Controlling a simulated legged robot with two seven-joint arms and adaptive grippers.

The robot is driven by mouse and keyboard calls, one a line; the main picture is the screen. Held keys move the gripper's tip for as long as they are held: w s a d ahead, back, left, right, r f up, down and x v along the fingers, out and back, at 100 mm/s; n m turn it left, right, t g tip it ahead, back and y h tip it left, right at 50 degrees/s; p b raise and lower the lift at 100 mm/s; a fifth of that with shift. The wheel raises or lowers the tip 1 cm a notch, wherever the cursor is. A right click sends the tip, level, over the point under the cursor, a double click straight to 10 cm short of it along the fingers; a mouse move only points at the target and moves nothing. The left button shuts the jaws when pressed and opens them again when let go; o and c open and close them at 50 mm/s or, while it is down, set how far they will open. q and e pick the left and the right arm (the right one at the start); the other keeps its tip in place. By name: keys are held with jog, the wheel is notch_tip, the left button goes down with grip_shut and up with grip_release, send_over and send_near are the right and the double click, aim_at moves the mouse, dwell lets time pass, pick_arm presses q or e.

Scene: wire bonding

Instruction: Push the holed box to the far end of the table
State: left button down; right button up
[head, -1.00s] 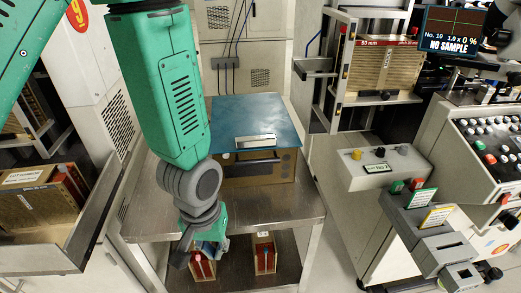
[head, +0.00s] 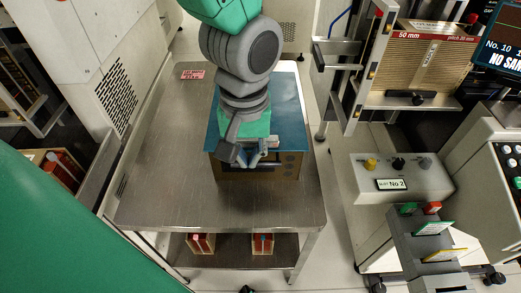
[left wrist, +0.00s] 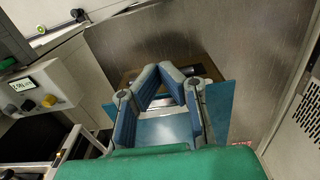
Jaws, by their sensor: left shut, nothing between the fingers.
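The holed box (head: 287,163) is brown with dark openings in its near face and a blue sheet (head: 290,103) on top. It sits on the right part of the steel table (head: 165,175), back from the near edge. My left gripper (head: 262,159) is shut and empty at the box's near side, covering part of its face and top. I cannot tell whether it touches the box. In the left wrist view, the blue fingers (left wrist: 171,74) come together in front of the brown box (left wrist: 207,71), with blue sheet showing around them. My right gripper is not in view.
Red-and-tan magazines (head: 201,243) stand on the shelf below. A red-and-white label (head: 192,74) lies on the table's far left. The tabletop left of the box is clear. A grey control box (head: 402,178) and a machine stand to the right.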

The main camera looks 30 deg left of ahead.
pick_arm(q)
notch_tip(320, 180, down, 10)
jog(key=d+r+b, duration=0.1)
jog(key=d+b, duration=0.1)
jog(key=b, duration=0.1)
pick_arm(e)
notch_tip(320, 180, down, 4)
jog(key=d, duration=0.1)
pick_arm(q)
jog(key=w+a+p, duration=0.3)
jog(key=w+a, duration=0.5)
jog(key=w, duration=0.5)
jog(key=w+a+p, duration=0.4)
jog(key=w+a, duration=0.4)
jog(key=w, duration=0.5)
jog(key=shift+w+f, duration=0.2)
jog(key=shift+w, duration=0.1)
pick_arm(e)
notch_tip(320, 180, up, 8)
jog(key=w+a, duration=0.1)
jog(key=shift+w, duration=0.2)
